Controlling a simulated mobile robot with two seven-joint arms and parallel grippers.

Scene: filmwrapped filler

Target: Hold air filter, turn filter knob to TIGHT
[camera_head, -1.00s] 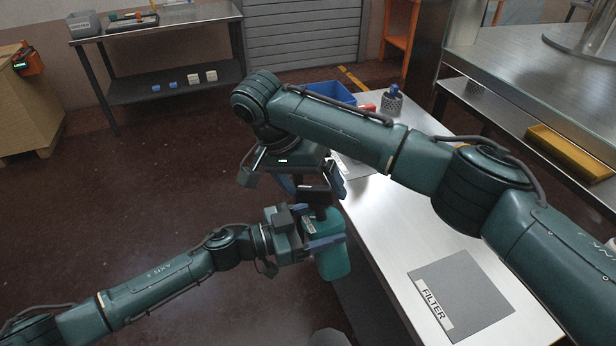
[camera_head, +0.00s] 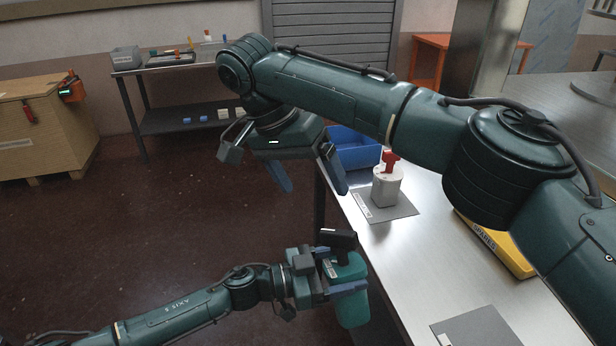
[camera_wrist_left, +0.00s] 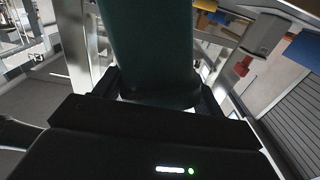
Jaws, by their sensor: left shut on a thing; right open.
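The air filter appears to be the teal canister (camera_head: 352,308) with a black block-shaped knob (camera_head: 338,239) on top. It is held slightly tilted beside the near edge of the bench. My left gripper (camera_head: 340,276) is shut on its body from the left. The teal body (camera_wrist_left: 150,45) fills the middle of the left wrist view. A small white label shows by the fingers; its text and the knob's setting cannot be read. My right gripper (camera_head: 314,185) is open and empty, above the knob and apart from it.
An empty grey mat (camera_head: 478,330) lies at the front. Floor left of the bench is clear.

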